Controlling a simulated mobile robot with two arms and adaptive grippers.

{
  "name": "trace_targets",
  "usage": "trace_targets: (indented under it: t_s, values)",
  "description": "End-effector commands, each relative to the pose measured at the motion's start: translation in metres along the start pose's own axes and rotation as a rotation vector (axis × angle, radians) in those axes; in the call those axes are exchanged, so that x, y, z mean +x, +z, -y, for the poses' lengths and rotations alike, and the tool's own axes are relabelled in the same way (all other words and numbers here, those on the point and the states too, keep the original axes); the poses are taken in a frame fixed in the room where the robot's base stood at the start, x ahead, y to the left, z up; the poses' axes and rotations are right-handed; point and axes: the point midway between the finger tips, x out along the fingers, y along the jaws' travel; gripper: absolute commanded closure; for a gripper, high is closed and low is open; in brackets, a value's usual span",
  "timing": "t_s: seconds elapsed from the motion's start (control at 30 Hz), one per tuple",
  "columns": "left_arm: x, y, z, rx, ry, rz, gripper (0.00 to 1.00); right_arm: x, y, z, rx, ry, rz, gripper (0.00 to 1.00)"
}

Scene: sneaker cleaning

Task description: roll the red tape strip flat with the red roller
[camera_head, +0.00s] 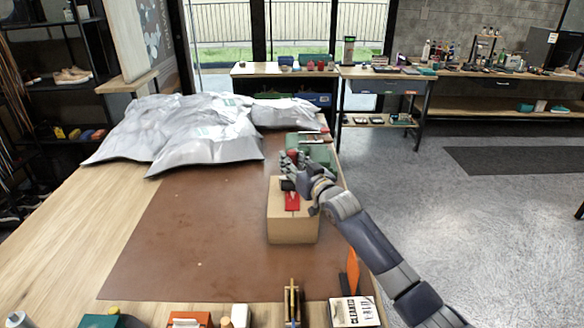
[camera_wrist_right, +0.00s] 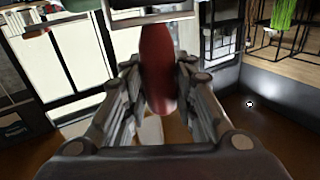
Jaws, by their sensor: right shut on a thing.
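A cardboard box (camera_head: 292,230) stands on the brown mat, and the red tape strip (camera_head: 292,202) lies along its top. My right gripper (camera_head: 294,166) is over the far part of the box, shut on the red roller. The roller's red handle (camera_head: 293,155) shows between the fingers, and a dark part (camera_head: 287,185) is just above the far end of the strip. Whether it touches the strip I cannot tell. In the right wrist view the red handle (camera_wrist_right: 158,75) runs between the two fingers. My left gripper is not in view.
Grey plastic bags (camera_head: 205,135) lie at the back left of the table. A green case (camera_head: 312,148) is behind the box. Several small items, a printed box (camera_head: 355,312) and an orange-handled tool (camera_head: 352,272) line the near edge. The brown mat (camera_head: 190,240) is clear left of the box.

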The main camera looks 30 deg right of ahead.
Motion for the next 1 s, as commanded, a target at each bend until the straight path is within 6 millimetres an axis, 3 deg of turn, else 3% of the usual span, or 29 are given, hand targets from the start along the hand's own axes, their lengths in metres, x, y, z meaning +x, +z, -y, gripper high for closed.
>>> trace_targets:
  t_s: [0.63,1.0]
  values:
    - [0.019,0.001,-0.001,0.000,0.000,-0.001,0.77,0.024,0.003,-0.013,-0.001,0.001,0.002,0.98]
    - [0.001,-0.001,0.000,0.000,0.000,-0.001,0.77,0.010,0.001,-0.004,0.002,-0.001,0.006,0.98]
